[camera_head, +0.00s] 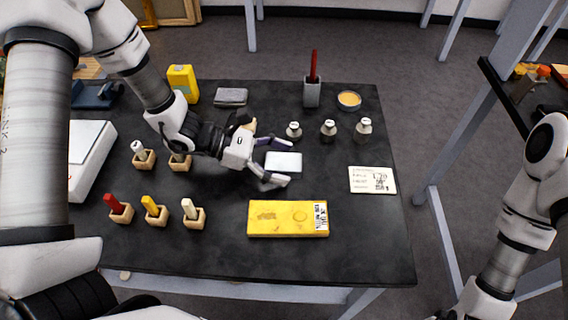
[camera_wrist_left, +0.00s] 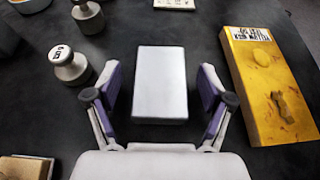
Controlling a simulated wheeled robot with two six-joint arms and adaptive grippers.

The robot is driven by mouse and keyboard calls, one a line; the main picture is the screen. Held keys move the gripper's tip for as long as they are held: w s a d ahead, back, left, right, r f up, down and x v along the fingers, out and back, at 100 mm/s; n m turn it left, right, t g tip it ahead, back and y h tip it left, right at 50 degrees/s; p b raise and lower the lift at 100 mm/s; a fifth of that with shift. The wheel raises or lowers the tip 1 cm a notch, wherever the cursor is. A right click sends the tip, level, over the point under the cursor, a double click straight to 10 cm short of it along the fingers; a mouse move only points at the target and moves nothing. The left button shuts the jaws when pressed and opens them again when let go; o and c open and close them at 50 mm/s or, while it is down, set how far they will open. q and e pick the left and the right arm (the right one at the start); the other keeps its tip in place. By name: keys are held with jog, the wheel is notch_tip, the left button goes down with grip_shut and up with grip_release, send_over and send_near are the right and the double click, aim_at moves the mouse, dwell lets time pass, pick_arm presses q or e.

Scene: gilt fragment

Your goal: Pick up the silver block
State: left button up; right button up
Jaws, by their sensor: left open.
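The silver block (camera_head: 284,162) is a pale flat rectangular block lying on the dark tabletop near the middle of the table. My left gripper (camera_head: 283,162) reaches in from the left, open, with its fingers on two sides of the block. In the left wrist view the silver block (camera_wrist_left: 160,82) lies between the two spread fingertips of the left gripper (camera_wrist_left: 160,88). A gap of dark table shows on both sides, so neither finger seems to touch it. My right arm shows at the right edge of the head view, but its gripper is not visible.
A yellow slab (camera_head: 288,218) lies in front of the block, and a printed card (camera_head: 372,180) to its right. Small metal weights (camera_head: 328,131) stand behind. Wooden holders (camera_head: 156,212) with coloured pieces stand at left. Bare table lies between the block and the card.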

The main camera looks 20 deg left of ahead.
pick_arm(q)
jog(key=c, duration=1.5)
jog(key=shift+r, duration=0.1)
